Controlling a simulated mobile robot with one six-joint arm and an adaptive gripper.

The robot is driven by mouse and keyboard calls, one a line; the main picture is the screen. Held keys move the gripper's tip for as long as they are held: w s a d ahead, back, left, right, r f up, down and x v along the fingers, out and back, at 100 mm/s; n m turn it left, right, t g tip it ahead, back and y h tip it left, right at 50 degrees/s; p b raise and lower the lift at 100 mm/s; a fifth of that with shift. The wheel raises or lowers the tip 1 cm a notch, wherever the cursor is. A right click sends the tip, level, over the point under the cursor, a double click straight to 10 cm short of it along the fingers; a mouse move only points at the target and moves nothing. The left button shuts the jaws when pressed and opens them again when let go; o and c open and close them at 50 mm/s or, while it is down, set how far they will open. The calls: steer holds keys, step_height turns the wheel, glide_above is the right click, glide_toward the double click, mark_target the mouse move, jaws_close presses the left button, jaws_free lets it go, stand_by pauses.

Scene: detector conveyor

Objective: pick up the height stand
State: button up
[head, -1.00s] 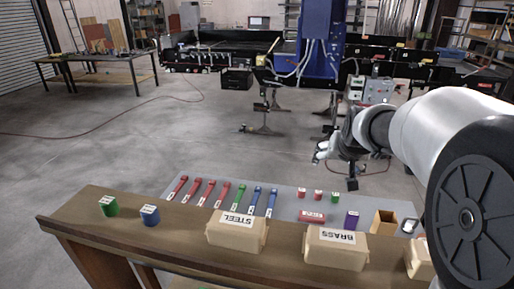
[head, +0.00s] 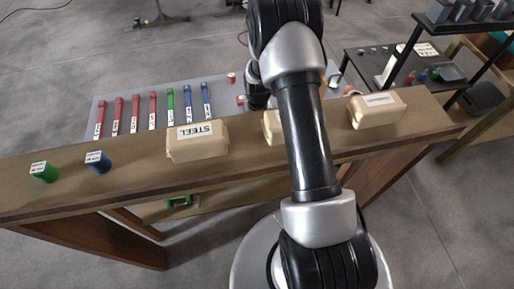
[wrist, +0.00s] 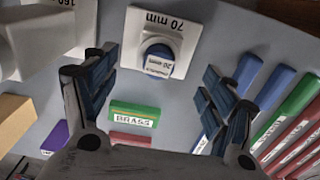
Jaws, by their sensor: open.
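In the wrist view a white stand (wrist: 181,30) marked "70 mm" lies beyond my fingertips, near the top middle. A blue round piece (wrist: 158,55) with a "20 mm" label sits at its near side, between the fingertips as seen. Another white stand (wrist: 60,38), its label partly cut off, is at the upper left. I cannot tell which one the task means. My gripper (wrist: 154,72) is open, with nothing seen held between its fingers. In the head view my arm hides the stands and the fingers.
A green block (wrist: 134,110) labelled "BRASS" lies between the fingers, nearer the palm. Several coloured bars (wrist: 290,100) lie to the right. In the head view a "STEEL" box (head: 197,141) and another tan box (head: 377,109) stand on the wooden bench (head: 130,168). A black shelf (head: 470,35) is at right.

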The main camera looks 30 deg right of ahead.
step_height(320, 180, down, 5)
steer(key=shift+r, duration=0.1)
steer(key=shift+w+d+f, duration=0.1)
steer(key=shift+w+f, duration=0.05)
steer(key=shift+f, duration=1.4)
steer(key=shift+w+d+f, duration=0.1)
steer(key=shift+w+f, duration=0.05)
steer(key=shift+f, duration=1.35)
steer(key=c, duration=1.3)
steer(key=shift+r, duration=0.1)
